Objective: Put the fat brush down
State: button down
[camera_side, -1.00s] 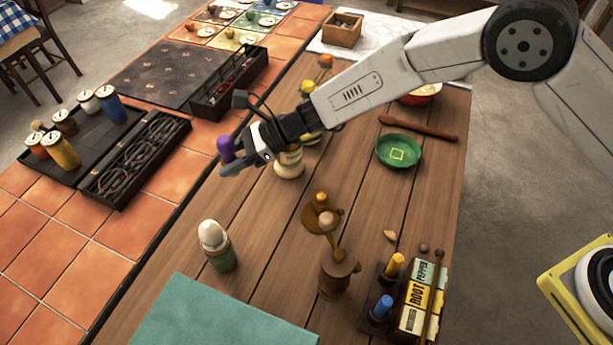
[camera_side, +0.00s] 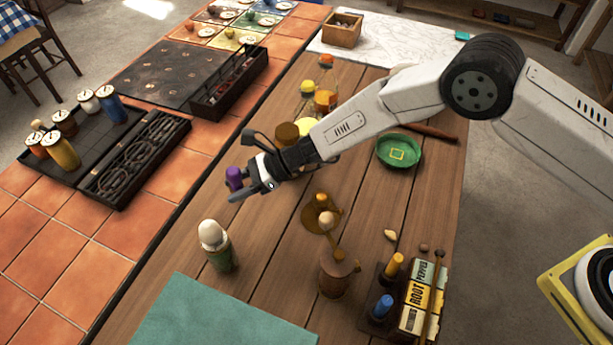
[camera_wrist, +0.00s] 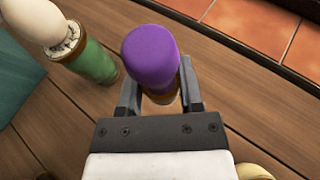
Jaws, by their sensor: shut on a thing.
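The fat brush, a thick upright piece with a purple rounded end (camera_side: 234,178), is in my gripper (camera_side: 244,189) over the plank worktop, near its tiled left side. In the wrist view, the purple end (camera_wrist: 150,55) points up towards the camera, with a brown part below it. My gripper (camera_wrist: 162,98) is shut around that lower part, a finger on each side. The brush's lower end is hidden, so I cannot tell whether it touches the wood.
A green holder with a pale egg-shaped top (camera_side: 215,245) stands in front, also close in the wrist view (camera_wrist: 88,60). Jars (camera_side: 288,134) stand behind. Bare planks lie between.

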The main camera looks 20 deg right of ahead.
aim_at(245, 215)
jog(key=shift+f, duration=3.6)
jog(key=shift+f, duration=0.15)
jog(key=shift+c, duration=1.2)
grip_release()
jog(key=shift+v, duration=1.2)
jog(key=v, duration=0.9)
jog(key=shift+s+d+r, duration=0.1)
jog(key=shift+d+r, duration=0.2)
jog(key=shift+r, duration=0.05)
jog(key=shift+d+r, duration=0.1)
